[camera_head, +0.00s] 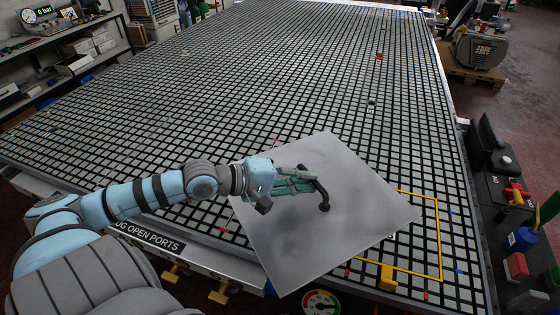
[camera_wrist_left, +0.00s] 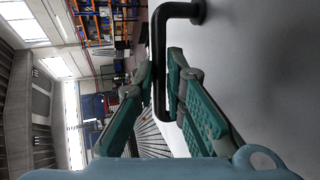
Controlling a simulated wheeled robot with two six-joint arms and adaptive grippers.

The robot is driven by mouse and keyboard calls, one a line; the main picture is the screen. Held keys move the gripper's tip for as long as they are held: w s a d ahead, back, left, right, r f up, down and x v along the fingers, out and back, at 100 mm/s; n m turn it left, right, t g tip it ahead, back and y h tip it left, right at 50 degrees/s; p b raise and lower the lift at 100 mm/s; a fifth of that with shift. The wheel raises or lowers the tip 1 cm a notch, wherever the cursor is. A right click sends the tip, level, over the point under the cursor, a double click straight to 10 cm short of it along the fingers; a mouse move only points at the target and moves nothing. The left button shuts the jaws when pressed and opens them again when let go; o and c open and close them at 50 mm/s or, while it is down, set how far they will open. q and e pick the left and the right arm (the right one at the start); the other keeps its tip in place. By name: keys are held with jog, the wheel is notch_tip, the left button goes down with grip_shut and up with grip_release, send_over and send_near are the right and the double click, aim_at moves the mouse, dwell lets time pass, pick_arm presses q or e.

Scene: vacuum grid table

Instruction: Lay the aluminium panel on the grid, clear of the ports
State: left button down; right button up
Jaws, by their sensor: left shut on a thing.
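The aluminium panel (camera_head: 350,230) is a plain grey square sheet with a black bar handle (camera_head: 323,190) on its face. It lies over the near part of the black-and-grey grid table (camera_head: 250,80), turned like a diamond; I cannot tell whether it touches the grid. My left gripper (camera_head: 318,187) is shut on the handle. In the left wrist view, the green fingers (camera_wrist_left: 165,100) close around the black handle (camera_wrist_left: 160,60), with the panel (camera_wrist_left: 260,70) filling the right side. The panel hides part of a yellow outline (camera_head: 439,240) on the grid. My right gripper is not in view.
A yellow block (camera_head: 387,277) stands near the front edge beside the panel. A small orange piece (camera_head: 379,57) and a grey one (camera_head: 371,101) sit farther back. The grid's far and left parts are mostly clear. Bottles and tools crowd a side cart (camera_head: 500,190) at right.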

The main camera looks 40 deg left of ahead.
aim_at(288, 161)
pick_arm(q)
jog(key=a+n+y, duration=0.1)
jog(key=a, duration=0.1)
jog(key=w+a+f+n+t+y, duration=0.1)
jog(key=a, duration=0.1)
jog(key=w+a+f+n+t+y, duration=0.1)
jog(key=a, duration=0.1)
jog(key=shift+a+y+b, duration=0.3)
jog(key=shift+a+b, duration=0.05)
jog(key=shift+a, duration=0.05)
jog(key=a, duration=0.1)
jog(key=w+a+f+n+y, duration=0.1)
jog(key=a+n+y, duration=0.1)
jog(key=shift+w+f, duration=0.4)
jog(key=w+a+f+n+y, duration=0.3)
jog(key=w+a+f+y, duration=0.1)
jog(key=a+f, duration=0.1)
jog(key=shift+w+a+p, duration=0.1)
jog(key=shift+w+p, duration=0.25)
notch_tip(288, 161, down, 7)
jog(key=b, duration=0.4)
jog(key=shift+s+r, duration=0.15)
jog(key=shift+r, duration=0.05)
jog(key=shift+f, duration=0.65)
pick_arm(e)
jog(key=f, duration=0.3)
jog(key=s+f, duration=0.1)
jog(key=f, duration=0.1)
